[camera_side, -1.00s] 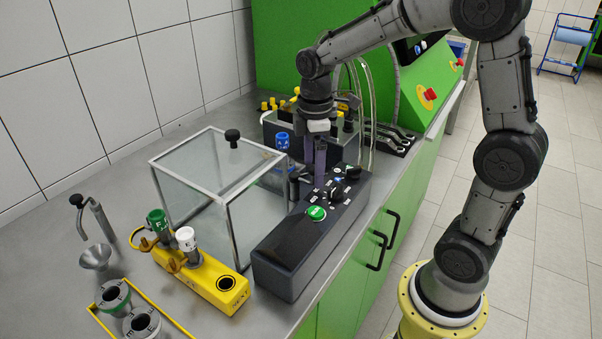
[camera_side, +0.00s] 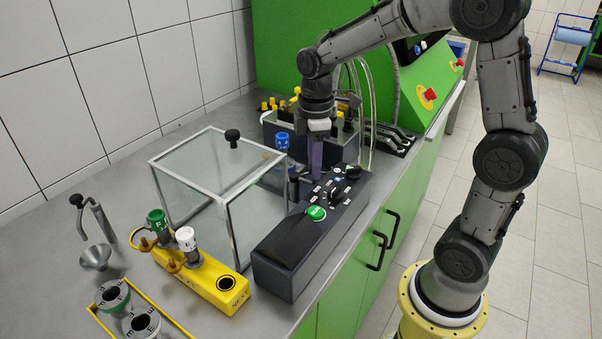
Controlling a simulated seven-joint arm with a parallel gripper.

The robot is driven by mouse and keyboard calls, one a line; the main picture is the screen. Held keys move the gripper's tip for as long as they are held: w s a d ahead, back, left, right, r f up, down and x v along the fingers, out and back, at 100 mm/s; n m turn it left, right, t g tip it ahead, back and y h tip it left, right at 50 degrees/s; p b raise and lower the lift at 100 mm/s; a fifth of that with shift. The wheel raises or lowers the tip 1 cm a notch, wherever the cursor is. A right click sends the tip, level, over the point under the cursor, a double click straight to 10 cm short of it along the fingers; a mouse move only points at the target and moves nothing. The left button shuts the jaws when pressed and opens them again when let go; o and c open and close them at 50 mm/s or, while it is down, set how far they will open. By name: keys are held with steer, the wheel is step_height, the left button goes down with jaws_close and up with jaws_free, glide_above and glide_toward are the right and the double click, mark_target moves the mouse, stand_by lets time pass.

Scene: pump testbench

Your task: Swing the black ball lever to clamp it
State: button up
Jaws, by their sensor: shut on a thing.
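My gripper (camera_side: 313,160) points down behind the dark control box (camera_side: 305,234), beside its back left edge. Its fingers are close together, shut on the black ball lever. The lever's ball is hidden between or behind the fingers. A dark piece (camera_side: 295,181) shows just left of the fingertips, between the control box and the blue-topped part; I cannot tell whether it belongs to the lever. Whether the lever is clamped cannot be seen from here.
A clear box (camera_side: 212,180) with a black knob stands close on the left. The blue-topped part (camera_side: 282,141) and a grey tank with yellow fittings (camera_side: 268,126) stand close behind. Hoses (camera_side: 368,115) hang behind my gripper. A yellow block (camera_side: 205,283) lies at the front.

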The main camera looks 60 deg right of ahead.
steer(key=shift+w+d, duration=0.15)
steer(key=shift+d, duration=0.45)
steer(key=shift+w+d, duration=0.1)
steer(key=shift+d, duration=0.05)
steer(key=shift+w+d, duration=0.25)
steer(key=shift+d, duration=0.25)
steer(key=shift+w+d, duration=0.5)
steer(key=shift+d, duration=0.1)
